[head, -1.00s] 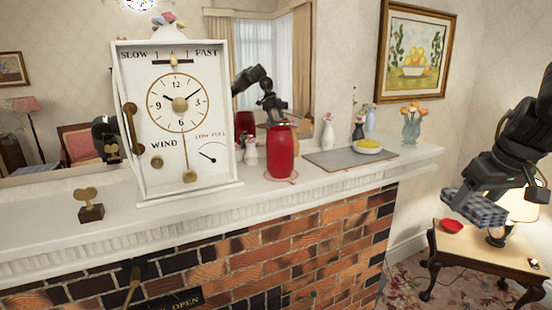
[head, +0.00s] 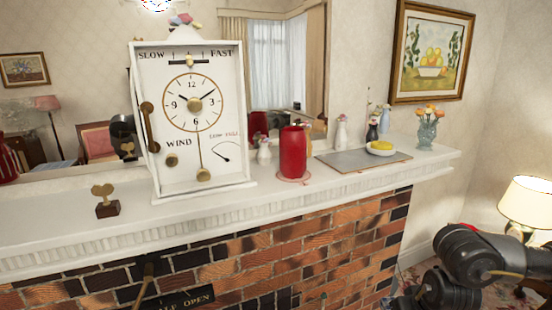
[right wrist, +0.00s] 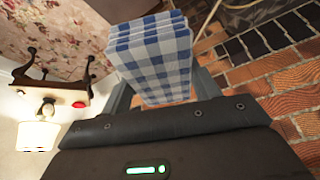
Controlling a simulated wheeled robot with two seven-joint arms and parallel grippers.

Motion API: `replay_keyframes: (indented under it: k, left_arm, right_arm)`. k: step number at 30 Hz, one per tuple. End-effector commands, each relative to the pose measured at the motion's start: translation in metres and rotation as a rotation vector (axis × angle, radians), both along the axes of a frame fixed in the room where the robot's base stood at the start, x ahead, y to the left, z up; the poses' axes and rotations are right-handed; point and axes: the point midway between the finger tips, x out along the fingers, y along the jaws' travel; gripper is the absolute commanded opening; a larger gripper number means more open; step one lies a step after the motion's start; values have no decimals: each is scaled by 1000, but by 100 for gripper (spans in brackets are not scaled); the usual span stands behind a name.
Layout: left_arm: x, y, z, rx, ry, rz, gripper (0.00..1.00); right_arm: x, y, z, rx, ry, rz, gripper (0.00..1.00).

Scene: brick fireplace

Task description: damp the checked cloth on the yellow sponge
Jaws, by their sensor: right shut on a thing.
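The blue-and-white checked cloth (right wrist: 152,52) is folded in layers and held between the fingers of my right gripper (right wrist: 163,90) in the right wrist view. The cloth is not visible in the head view, where only part of my right arm (head: 475,258) shows at the lower right, below the mantel and apart from the sponge. My left gripper is not in view.
A white clock (head: 192,120) stands on the mantel (head: 240,205), with the red canister (head: 293,153) to its right. A lit lamp (head: 528,205) stands at the right.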

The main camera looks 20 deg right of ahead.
Motion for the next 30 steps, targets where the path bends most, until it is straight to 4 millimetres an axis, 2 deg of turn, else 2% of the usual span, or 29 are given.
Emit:
replay_keyframes:
  k: [2,6,10,12,15,21,25,30]
  left_arm:
    - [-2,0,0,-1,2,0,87]
    - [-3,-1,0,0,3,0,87]
    - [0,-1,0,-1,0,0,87]
    - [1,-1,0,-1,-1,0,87]
    - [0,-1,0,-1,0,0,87]
    - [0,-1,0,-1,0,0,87]
    - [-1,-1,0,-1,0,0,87]
    - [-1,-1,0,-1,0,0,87]
  right_arm:
    - [5,22,-10,-44,16,76,43]
    - [15,80,-23,-47,18,216,43]
    - [22,134,-24,-45,18,377,43]
    - [26,161,-17,-49,12,488,43]
    - [30,183,-8,-52,10,597,43]
    - [49,209,22,-47,7,731,43]
    - [61,217,40,-45,10,757,43]
    - [65,218,48,-43,13,757,43]
